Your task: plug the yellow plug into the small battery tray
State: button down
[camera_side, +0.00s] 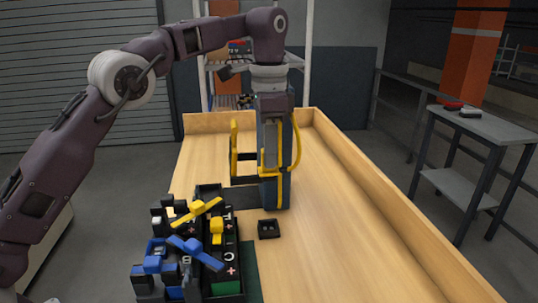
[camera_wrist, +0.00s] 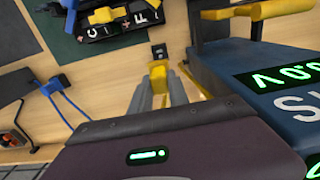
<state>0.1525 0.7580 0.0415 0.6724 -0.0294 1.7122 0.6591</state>
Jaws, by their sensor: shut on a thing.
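My gripper (camera_wrist: 157,78) is shut on a yellow plug (camera_wrist: 158,73), which shows between the fingertips in the wrist view. In the side view my wrist points down in front of or beside a tall blue unit, and I cannot make out the fingertips there. A small black square piece with a hollow (camera_side: 268,229) lies on the wooden bench; it shows just beyond the held plug in the wrist view (camera_wrist: 159,50), apart from it. A black battery tray (camera_side: 228,288) stands left of it, with yellow and blue connectors on top; its lettered cells show at the top of the wrist view.
The blue unit (camera_wrist: 270,85) with a green display and yellow handles stands close on the gripper's right in the wrist view. A blue connector with leads (camera_wrist: 65,82) is at the left. The bench's right side is clear up to its raised wooden edge (camera_side: 400,212).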

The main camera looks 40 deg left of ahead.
jog(key=shift+r, duration=0.1)
jog(key=m, duration=1.8)
jog(key=shift+a, duration=0.1)
jog(key=s+a, duration=0.5)
jog(key=s, duration=0.6)
jog(key=s+a, duration=0.6)
jog(key=s, duration=0.5)
jog(key=shift+a, duration=0.15)
